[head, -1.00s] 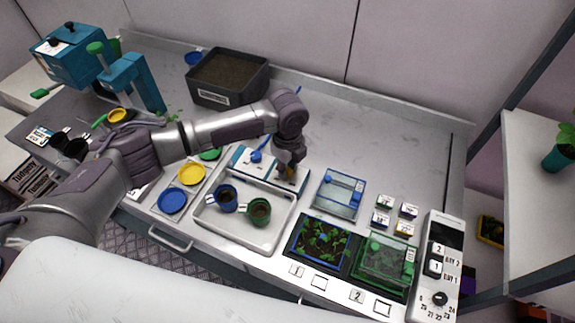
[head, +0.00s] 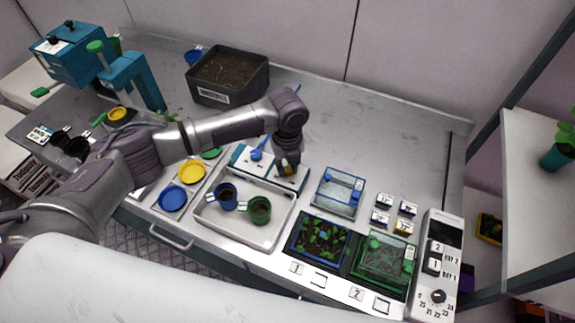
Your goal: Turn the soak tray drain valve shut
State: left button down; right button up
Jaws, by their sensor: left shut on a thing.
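The white soak tray (head: 225,233) sits near the front of the bench, with a blue cup (head: 225,198) and a green cup (head: 259,211) in it. A white and blue panel (head: 240,157) runs along its back edge and carries a blue lever (head: 257,154). My left gripper (head: 287,172) points down at the right part of this panel. It is shut on a small yellowish part there, which looks like the drain valve handle. The fingers and wrist hide most of the valve, so its angle cannot be told. My right gripper is not in view.
Yellow and blue dishes (head: 172,199) lie left of the tray. A clear blue box (head: 339,193), planted trays (head: 320,240), small labelled blocks and a control box (head: 437,265) stand to the right. A dark soil bin (head: 228,76) is behind. The bench's back right is clear.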

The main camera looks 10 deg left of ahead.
aim_at(288, 169)
pick_arm(q)
jog(key=shift+r, duration=0.1)
jog(key=c, duration=1)
grip_release()
jog(key=shift+o, duration=0.2)
notch_tip(288, 169, up, 12)
